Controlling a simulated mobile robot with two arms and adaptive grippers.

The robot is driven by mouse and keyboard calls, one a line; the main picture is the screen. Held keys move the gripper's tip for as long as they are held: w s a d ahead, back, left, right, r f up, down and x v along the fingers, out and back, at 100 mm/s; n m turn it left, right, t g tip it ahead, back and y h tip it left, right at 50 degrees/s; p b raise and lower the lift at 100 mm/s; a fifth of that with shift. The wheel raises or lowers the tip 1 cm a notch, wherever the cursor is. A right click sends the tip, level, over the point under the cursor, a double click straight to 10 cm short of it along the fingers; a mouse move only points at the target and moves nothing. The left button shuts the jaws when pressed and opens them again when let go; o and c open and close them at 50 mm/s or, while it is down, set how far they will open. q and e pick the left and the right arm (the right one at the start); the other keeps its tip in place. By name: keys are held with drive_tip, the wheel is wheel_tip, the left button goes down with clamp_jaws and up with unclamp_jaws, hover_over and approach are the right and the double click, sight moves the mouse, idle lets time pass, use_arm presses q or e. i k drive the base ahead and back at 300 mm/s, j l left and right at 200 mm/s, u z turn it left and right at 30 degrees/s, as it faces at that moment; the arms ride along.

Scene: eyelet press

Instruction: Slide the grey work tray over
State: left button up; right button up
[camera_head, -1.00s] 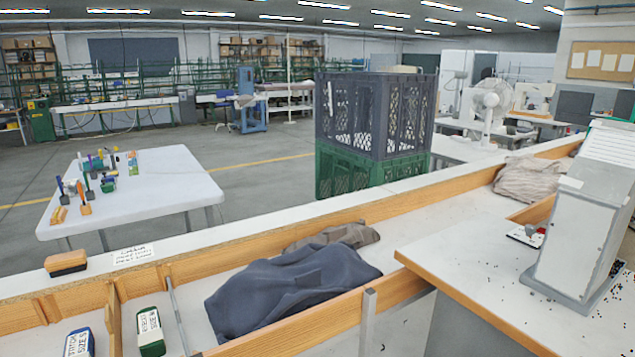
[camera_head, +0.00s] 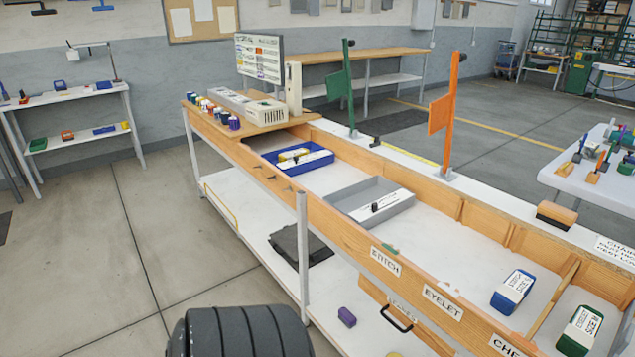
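The grey work tray (camera_head: 347,191) sits on the white bench top, inside the wooden rim, near the middle of the camera_head view. It has a white label strip and a small black knob on its front part. A blue tray (camera_head: 268,155) with yellow and white items lies further along the bench, apart from the grey one. A dark ribbed rounded part at the bottom edge seems to be mine. Neither gripper's fingers show in the view.
Wooden rim boards (camera_head: 395,215) line both long sides of the bench. A green flag (camera_head: 340,85) and an orange flag (camera_head: 440,112) stand on the far ledge. A blue-and-white box (camera_head: 513,292) and a green-and-white box (camera_head: 580,330) lie at right. Bare bench top lies right of the grey tray.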

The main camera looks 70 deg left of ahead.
sight(355, 201)
drive_tip(key=u, duration=1.9)
